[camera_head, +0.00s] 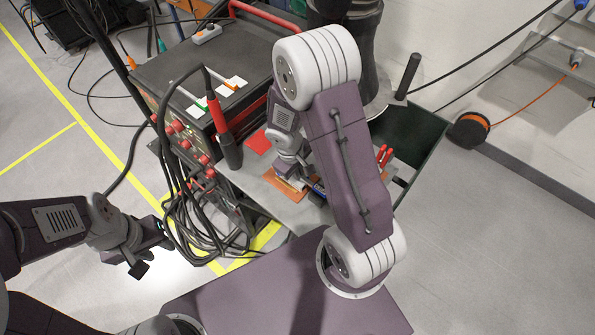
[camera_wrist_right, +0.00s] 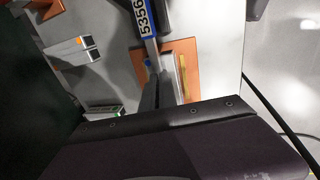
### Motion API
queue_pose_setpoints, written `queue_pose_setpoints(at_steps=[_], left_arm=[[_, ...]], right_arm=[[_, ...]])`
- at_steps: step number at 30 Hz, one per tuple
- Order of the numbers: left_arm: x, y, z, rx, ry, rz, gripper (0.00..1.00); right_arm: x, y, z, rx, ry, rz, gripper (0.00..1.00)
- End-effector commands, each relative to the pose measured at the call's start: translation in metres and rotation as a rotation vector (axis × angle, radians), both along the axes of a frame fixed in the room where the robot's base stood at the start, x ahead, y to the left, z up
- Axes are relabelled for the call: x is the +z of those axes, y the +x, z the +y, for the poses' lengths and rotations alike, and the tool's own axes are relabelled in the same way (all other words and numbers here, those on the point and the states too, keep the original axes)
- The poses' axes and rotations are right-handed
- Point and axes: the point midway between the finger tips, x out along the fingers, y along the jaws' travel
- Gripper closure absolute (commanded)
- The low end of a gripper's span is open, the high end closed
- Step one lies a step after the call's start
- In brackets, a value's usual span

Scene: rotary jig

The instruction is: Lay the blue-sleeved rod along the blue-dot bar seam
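In the right wrist view, the blue sleeve of the rod (camera_wrist_right: 147,16) carries the printed number 5356. Its bare grey length runs down to my right gripper (camera_wrist_right: 158,80), whose narrow fingers appear shut on it. Beneath lies a grey metal bar (camera_wrist_right: 181,76) on an orange-brown plate (camera_wrist_right: 189,49). In the head view, my right gripper (camera_head: 291,172) is low over the grey table (camera_head: 278,207), partly hidden by my arm. My left gripper (camera_head: 145,262) hangs away from the table at the left; its finger opening is unclear.
A dark machine (camera_head: 165,75) stands left of the table. A green-marked and an orange-marked white piece (camera_head: 235,83) lie on it. A red-and-black torch (camera_head: 219,125) and looped black cables (camera_head: 195,225) hang at its front. Red-handled pliers (camera_head: 384,155) lie right of my right arm.

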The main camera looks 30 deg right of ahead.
Motion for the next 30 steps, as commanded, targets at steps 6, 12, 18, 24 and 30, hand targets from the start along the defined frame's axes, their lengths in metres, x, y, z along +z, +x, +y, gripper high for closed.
queue_pose_setpoints(at_steps=[6, 12, 18, 24, 30], left_arm=[[-0.0014, 0.0, 0.0, 0.0, 0.0, 0.0, 0.64], [-0.0011, 0.0, 0.0, 0.0, 0.0, 0.0, 0.64], [-0.0028, 0.0, -0.0001, 0.0, 0.0, 0.0, 0.64], [-0.006, 0.0, 0.0, 0.0, 0.0, 0.0, 0.64], [-0.009, 0.0, 0.0, 0.0, 0.0, 0.0, 0.64]], right_arm=[[-0.0002, 0.0002, 0.0, -0.001, 0.0, -0.001, 1.0], [0.0005, 0.0001, 0.0, 0.0, 0.0, 0.0, 1.0], [-0.0011, 0.0001, 0.0001, 0.0, 0.0, 0.0, 1.0], [-0.0043, 0.0001, 0.0001, 0.0, 0.0, 0.0, 1.0], [-0.0071, 0.0001, 0.0, 0.0, 0.0, 0.0, 1.0]])
